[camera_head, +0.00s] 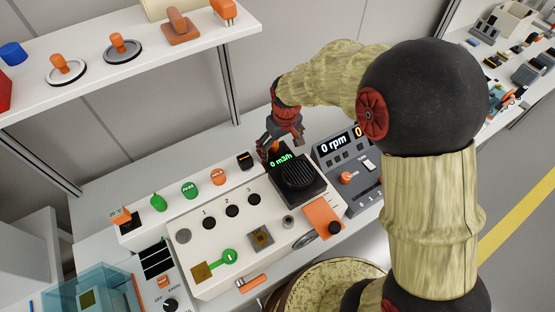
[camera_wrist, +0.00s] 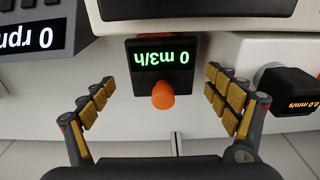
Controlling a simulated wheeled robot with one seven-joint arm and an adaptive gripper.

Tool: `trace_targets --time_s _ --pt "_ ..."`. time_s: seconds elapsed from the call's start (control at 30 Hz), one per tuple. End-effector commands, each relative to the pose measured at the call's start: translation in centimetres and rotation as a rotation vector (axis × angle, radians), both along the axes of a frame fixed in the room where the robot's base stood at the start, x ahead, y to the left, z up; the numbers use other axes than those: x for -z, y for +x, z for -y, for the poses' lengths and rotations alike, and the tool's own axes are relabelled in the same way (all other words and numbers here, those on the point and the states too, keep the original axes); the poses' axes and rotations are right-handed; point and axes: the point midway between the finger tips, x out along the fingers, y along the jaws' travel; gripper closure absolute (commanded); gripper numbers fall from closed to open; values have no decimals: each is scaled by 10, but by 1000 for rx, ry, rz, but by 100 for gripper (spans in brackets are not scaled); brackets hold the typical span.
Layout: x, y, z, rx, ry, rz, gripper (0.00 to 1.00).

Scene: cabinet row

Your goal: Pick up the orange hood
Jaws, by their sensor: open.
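A short orange cylinder (camera_wrist: 162,96) stands out from a small black display box (camera_wrist: 165,52) reading 0 m3/h; it is the orange part closest to my gripper, and I take it as the orange hood. In the head view the orange part (camera_head: 275,147) shows just above the green readout, partly covered by my gripper. My gripper (camera_wrist: 160,82) is open, with one finger on each side of the orange cylinder and clear gaps on both sides. In the head view my gripper (camera_head: 284,143) points down behind the display box.
A black ribbed block (camera_head: 299,176) sits in front of the display on the white panel (camera_head: 195,245). A grey rpm console (camera_head: 345,165) is to the right. A small black mm/s display (camera_wrist: 287,90) stands beside a finger. A shelf (camera_head: 110,75) with orange-handled items hangs at upper left.

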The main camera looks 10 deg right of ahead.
Motion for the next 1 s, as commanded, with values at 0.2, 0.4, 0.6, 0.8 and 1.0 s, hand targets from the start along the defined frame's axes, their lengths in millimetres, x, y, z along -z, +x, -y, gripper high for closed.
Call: trace_targets --time_s 0.2,0.4,0.6,0.8,1.0 --pt "22 3 -4 -1 0 -1 12" --pt "50 6 -6 0 0 -1 12" --pt "51 7 -7 0 0 1 12" --pt "51 7 -6 0 0 1 19" --pt "51 7 -6 0 0 1 31"
